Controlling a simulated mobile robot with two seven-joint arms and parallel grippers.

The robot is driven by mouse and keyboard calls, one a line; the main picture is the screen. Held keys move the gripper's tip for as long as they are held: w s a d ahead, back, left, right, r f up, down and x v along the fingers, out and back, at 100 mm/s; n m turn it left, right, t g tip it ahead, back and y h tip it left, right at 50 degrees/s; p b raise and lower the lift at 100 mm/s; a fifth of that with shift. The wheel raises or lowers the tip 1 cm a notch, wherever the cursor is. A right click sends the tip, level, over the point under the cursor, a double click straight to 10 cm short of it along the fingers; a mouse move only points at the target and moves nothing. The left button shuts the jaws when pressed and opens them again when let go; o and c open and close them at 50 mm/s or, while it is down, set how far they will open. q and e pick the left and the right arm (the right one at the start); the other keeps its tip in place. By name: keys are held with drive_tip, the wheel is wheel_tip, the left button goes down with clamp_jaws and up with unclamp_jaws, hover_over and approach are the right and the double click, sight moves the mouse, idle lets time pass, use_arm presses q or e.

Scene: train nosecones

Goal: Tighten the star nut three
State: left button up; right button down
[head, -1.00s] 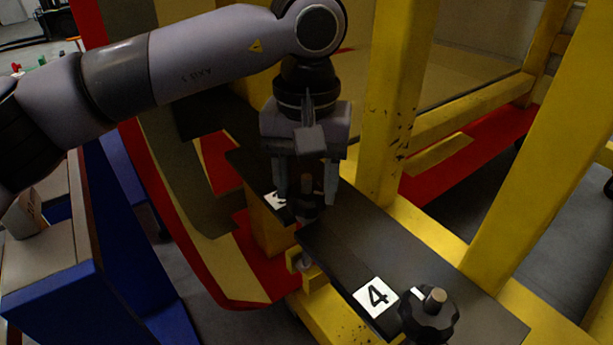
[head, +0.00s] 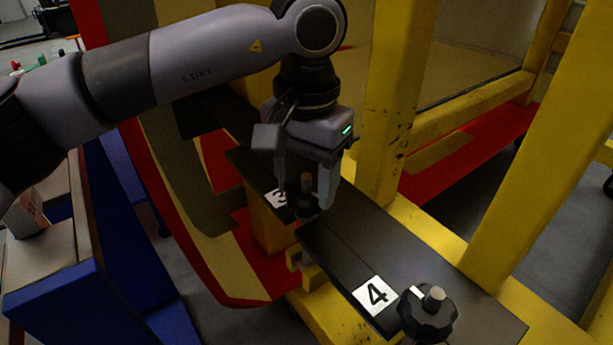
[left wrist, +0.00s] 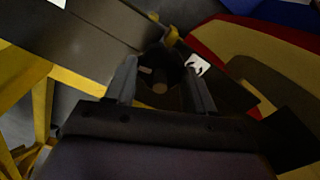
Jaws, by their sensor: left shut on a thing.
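Star nut three (head: 307,195) is a dark knob with a stud, beside the white label "3" (head: 278,197) on the black plate. My left gripper (head: 308,200) points down over it, with its fingers shut on the nut's sides. The left wrist view shows the nut (left wrist: 160,82) between the two fingers (left wrist: 160,92), and the label right beside it. The fingers hide part of the nut in the head view. My right gripper is not in view.
Another black star nut (head: 428,314) stands by the label "4" (head: 375,294) on the nearer black plate (head: 350,250). Yellow frame posts (head: 392,100) rise close to the right of my left gripper. A blue-sided bench (head: 60,295) stands at the left.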

use_arm(q)
drive_tip(key=shift+r, duration=0.15)
drive_tip(key=o, duration=1.1)
drive_tip(key=shift+c, duration=0.2)
wheel_tip(320, 180, up, 7)
drive_tip(key=shift+r, duration=0.1)
